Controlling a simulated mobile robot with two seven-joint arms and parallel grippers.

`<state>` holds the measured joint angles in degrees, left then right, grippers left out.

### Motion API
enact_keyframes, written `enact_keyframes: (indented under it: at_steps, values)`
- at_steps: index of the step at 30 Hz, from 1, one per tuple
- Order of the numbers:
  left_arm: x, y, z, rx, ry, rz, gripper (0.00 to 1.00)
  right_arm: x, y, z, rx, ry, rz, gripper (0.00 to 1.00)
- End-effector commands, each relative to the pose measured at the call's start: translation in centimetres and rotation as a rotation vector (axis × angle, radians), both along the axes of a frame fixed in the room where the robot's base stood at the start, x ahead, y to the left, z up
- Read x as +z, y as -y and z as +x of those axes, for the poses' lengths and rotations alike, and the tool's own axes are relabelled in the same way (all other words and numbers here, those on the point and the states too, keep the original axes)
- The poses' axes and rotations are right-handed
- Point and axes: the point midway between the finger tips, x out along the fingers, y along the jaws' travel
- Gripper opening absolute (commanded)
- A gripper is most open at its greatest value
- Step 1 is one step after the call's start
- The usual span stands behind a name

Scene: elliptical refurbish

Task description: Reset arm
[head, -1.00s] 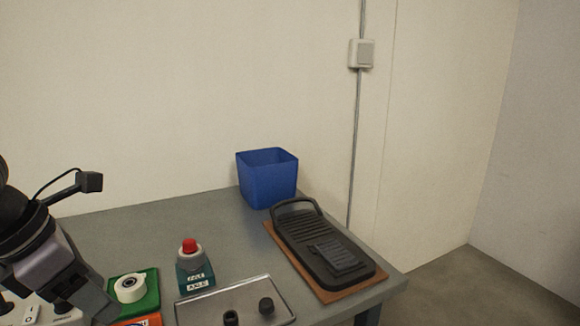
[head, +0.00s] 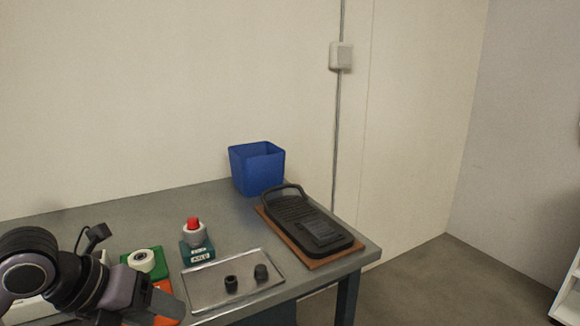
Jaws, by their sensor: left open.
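My left arm comes in at the lower left of the head view. Its gripper (head: 150,306) is open and empty, pointing down to the right, in front of the orange and green holders. Its fingertips are near the picture's bottom edge and partly overlap each other. My right gripper is outside the view.
On the grey table (head: 130,206) are a green holder with a white roll (head: 142,260), a red-topped grey piece on a labelled block (head: 195,235), a metal tray (head: 215,275) with two black knobs, a black elliptical machine part (head: 305,222) on a brown board, and a blue bin (head: 257,168).

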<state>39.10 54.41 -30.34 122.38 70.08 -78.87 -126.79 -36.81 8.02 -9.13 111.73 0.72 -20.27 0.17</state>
Motion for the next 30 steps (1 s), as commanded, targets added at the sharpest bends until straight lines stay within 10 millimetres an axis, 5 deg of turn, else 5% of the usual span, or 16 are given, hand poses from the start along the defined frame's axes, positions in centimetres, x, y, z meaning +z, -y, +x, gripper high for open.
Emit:
enact_keyframes:
  at_steps: [6, 14, 20, 30]
  values:
    - [-5.8, 3.4, 1.4, 0.419, -0.15, -0.375, 0.59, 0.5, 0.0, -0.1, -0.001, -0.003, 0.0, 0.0]
    - [-12.7, 4.8, 0.7, 0.934, -0.354, -0.805, 0.59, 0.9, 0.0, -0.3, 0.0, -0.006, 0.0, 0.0]
    - [-18.2, 4.5, -2.2, 1.328, -0.506, -1.116, 0.59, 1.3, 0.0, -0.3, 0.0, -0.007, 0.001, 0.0]
    - [-25.9, 2.5, -11.1, 1.888, -0.668, -1.547, 0.59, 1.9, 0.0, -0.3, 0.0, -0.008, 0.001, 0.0]
